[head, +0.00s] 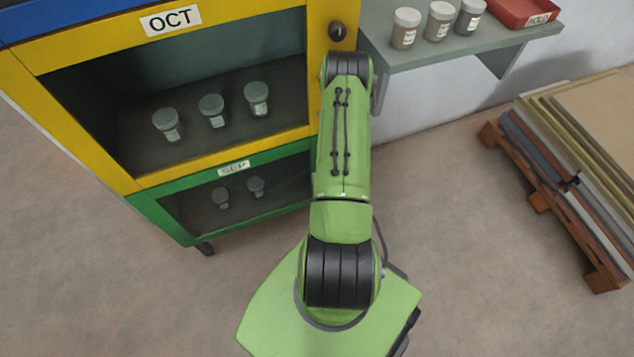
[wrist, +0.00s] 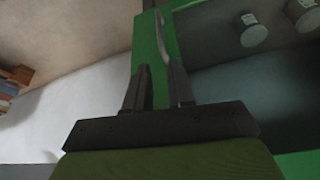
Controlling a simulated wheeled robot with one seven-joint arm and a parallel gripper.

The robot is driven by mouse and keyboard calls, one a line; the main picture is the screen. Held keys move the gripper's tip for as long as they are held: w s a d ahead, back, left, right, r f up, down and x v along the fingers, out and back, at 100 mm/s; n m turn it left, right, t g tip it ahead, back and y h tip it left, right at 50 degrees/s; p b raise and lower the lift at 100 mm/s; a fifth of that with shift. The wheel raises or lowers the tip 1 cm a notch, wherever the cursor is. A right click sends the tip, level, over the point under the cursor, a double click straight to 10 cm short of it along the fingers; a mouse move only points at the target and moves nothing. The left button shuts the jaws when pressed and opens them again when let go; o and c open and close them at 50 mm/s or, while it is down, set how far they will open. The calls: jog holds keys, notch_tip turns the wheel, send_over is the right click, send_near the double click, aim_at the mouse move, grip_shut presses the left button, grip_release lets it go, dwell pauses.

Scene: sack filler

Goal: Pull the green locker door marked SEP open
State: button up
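The green locker door marked SEP (head: 160,203) is the low door of the cabinet in the head view and looks shut. Its white label (head: 234,168) is at the top edge, and jars show through its window. In the wrist view the green door frame (wrist: 148,50) runs up the middle, with a thin grey handle (wrist: 162,40) along it. My gripper (wrist: 160,78) is at this frame. Its two dark fingers are apart with green showing between them. The handle's near end meets or passes behind the right finger; I cannot tell which. In the head view my arm hides the gripper.
The yellow OCT door (head: 85,125) is directly above, with a dark knob (head: 338,31) at its upper right. A grey wall shelf (head: 455,40) holds jars and a red tray (head: 520,12). A loaded pallet (head: 560,215) lies at the right. Floor is clear between.

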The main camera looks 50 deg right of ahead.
jog(key=b+x, duration=0.5)
jog(key=x, duration=1)
jog(key=shift+b, duration=0.35)
jog(key=shift+c, duration=0.3)
grip_shut()
